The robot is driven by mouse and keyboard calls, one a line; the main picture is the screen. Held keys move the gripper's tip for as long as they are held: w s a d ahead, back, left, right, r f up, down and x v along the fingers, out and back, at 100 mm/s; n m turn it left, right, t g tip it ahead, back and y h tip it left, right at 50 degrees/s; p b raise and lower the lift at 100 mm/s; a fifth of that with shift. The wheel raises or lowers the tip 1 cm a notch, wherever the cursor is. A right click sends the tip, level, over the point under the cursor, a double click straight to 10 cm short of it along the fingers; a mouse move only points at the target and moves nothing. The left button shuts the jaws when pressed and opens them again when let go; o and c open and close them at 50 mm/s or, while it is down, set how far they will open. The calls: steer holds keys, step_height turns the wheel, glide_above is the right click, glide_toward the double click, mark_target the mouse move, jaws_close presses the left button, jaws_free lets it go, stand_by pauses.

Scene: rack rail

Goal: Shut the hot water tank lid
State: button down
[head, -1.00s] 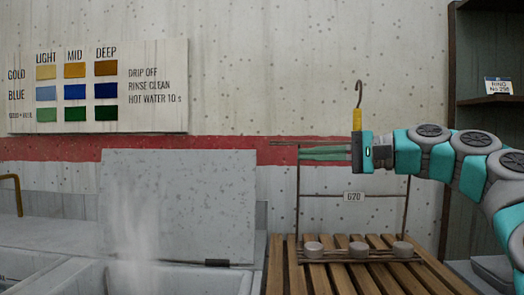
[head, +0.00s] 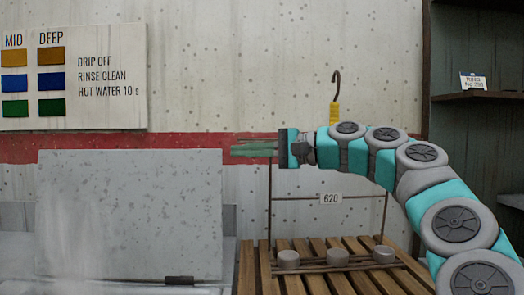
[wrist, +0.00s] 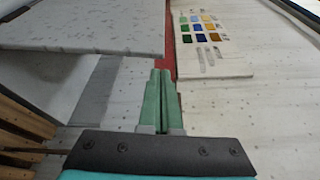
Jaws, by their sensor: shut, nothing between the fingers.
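The hot water tank lid (head: 130,215) is a grey speckled panel. The lid also shows in the wrist view (wrist: 85,25) at upper left. Steam rises in front of it, and the tank itself is mostly out of view below. My gripper (head: 240,149) has green fingers, shut and empty, pointing left in front of the wall. Its tips are near the lid's upper right corner; I cannot tell the depth gap. In the wrist view the fingers (wrist: 160,103) lie together.
A slatted wooden rack (head: 320,262) with several small round grey pieces stands right of the lid, under my arm. A hook with a yellow grip (head: 334,110) is behind my arm. A dark shelf (head: 480,97) stands at right. A colour chart (head: 80,70) hangs on the wall.

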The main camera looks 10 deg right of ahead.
steer(key=x, duration=0.3)
steer(key=shift+s, duration=0.1)
